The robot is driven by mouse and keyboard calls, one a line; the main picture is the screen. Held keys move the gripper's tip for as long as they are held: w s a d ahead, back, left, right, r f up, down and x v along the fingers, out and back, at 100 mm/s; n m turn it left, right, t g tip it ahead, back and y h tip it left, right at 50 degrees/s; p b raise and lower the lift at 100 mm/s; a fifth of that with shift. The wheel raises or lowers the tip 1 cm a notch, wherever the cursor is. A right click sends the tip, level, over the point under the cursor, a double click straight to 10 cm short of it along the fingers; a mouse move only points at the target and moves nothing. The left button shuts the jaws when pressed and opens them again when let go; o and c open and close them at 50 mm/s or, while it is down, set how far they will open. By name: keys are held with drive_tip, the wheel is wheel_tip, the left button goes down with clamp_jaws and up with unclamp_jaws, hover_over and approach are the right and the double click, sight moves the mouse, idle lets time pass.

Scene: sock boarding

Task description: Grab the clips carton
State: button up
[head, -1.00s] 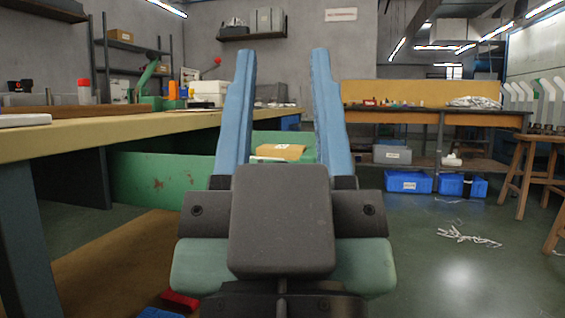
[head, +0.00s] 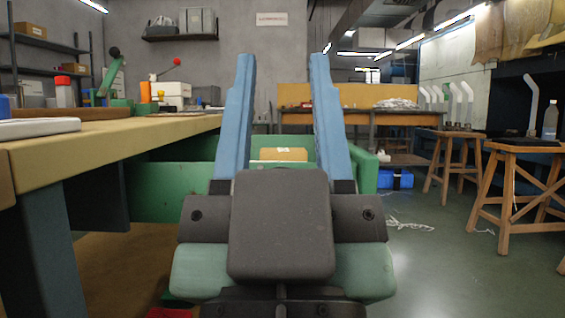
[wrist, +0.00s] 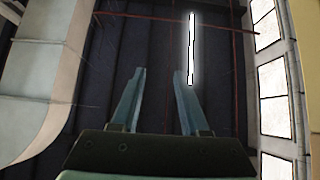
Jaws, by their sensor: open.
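A tan carton (head: 283,154) with a small white label lies in a green open-topped bin (head: 165,192) ahead; I cannot read the label, so I cannot tell for sure that it is the clips carton. My gripper (head: 282,58) stands upright in front of my camera, with its two blue fingers wide apart and nothing between them. The carton shows behind the fingers, farther off, and its lower part is hidden. In the wrist view my gripper (wrist: 158,75) points at the ceiling, and no carton is in sight there.
A long workbench (head: 100,142) runs along the left, close to me. Wooden stools (head: 518,190) stand at the right. A blue crate (head: 396,179) and white scraps (head: 408,224) lie on the floor beyond the bin.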

drive_tip(key=shift+d, duration=0.25)
